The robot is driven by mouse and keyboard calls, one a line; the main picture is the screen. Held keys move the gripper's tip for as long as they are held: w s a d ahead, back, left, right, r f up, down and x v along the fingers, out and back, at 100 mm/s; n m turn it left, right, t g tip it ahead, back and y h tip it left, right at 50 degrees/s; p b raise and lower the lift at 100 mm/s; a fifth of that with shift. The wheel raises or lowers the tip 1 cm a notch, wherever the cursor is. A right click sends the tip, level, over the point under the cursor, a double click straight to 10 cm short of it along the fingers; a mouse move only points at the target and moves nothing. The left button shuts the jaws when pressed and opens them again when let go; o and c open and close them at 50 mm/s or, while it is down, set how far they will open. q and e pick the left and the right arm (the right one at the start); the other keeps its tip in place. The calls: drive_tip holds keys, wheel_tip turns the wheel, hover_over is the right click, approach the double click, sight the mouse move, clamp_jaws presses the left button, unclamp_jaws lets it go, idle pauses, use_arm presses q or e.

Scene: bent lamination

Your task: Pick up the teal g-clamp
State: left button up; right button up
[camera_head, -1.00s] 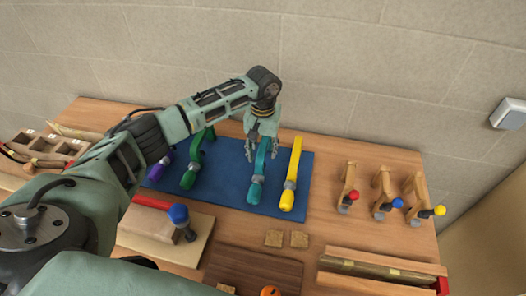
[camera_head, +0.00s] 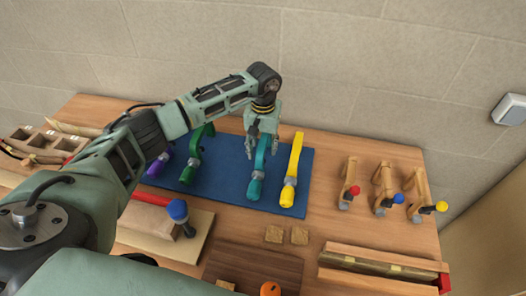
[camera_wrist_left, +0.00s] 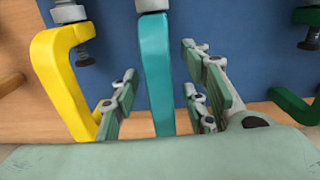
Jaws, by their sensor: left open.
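The teal g-clamp (camera_head: 259,177) lies on the blue mat (camera_head: 222,188), between the green and yellow clamps. Its teal bar also shows in the left wrist view (camera_wrist_left: 155,72), with its grey collar at the top edge. My left gripper (camera_head: 262,149) is open over the far end of the teal clamp. In the left wrist view my left gripper (camera_wrist_left: 162,102) has fingers on both sides of the teal bar, with gaps on each side. I cannot tell how deep the fingertips reach. My right gripper does not show.
A yellow clamp (camera_head: 292,172) lies close on the right, near a finger in the left wrist view. A green clamp (camera_head: 191,163) and a purple one (camera_head: 159,165) lie left. Small wooden clamps (camera_head: 384,188) stand right.

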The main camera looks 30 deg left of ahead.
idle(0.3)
use_arm(q)
clamp_jaws()
idle(0.3)
drive_tip(key=shift+r, duration=0.2)
drive_tip(key=shift+r+p, duration=0.25)
drive_tip(key=shift+p, duration=0.45)
wheel_tip(320, 180, up, 9)
drive_tip(key=b, duration=0.4)
drive_tip(key=shift+w+f, duration=0.1)
wheel_tip(320, 180, up, 7)
drive_tip(key=p, duration=0.3)
